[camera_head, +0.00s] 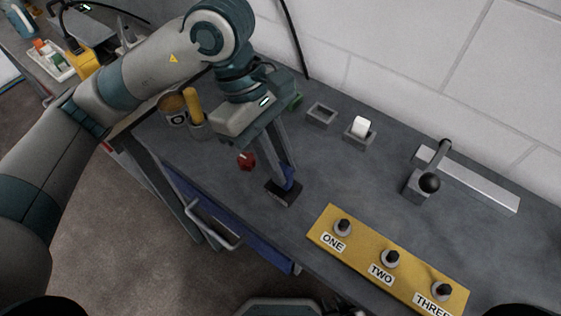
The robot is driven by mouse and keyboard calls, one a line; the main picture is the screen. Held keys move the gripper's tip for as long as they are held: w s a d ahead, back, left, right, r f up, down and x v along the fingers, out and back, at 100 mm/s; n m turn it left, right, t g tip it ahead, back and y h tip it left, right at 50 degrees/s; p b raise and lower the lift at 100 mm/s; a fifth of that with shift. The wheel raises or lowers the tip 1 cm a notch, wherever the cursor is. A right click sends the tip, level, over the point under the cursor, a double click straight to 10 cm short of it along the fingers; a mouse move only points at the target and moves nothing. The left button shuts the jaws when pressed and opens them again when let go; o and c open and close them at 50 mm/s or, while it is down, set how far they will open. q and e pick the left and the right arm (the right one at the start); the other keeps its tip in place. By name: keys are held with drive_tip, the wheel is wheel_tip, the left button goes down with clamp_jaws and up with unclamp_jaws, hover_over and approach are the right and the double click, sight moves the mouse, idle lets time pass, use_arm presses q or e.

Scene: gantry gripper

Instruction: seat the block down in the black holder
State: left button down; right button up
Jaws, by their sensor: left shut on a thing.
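The gripper points down at the table and is shut on the block. The black holder (283,194) sits on the grey table near its front edge, directly below the fingertips. The block's lower end is at the holder. The fingers hide part of both, so I cannot tell how deep the block sits. My right gripper is not in view.
A yellow panel (365,275) with several knobs lies to the right. A lever (430,180) is at right. A red object (246,161) lies left of the gripper.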

use_arm(q)
drive_tip(key=shift+s+a+b, duration=0.1)
drive_tip(key=shift+s+b, duration=0.2)
drive_tip(key=shift+b, duration=0.4)
idle(0.6)
drive_tip(key=shift+w+d+f, duration=0.1)
drive_tip(key=shift+w+d, duration=0.1)
drive_tip(key=shift+w, duration=0.2)
drive_tip(key=shift+s+a, duration=0.1)
drive_tip(key=shift+s+f+b, duration=0.1)
drive_tip(key=shift+f+b, duration=0.1)
drive_tip(key=shift+b, duration=0.15)
drive_tip(key=shift+f, duration=0.1)
drive_tip(key=shift+f+b, duration=0.2)
drive_tip(key=shift+b, duration=0.15)
drive_tip(key=shift+f+b, duration=0.45)
drive_tip(key=shift+b, duration=0.15)
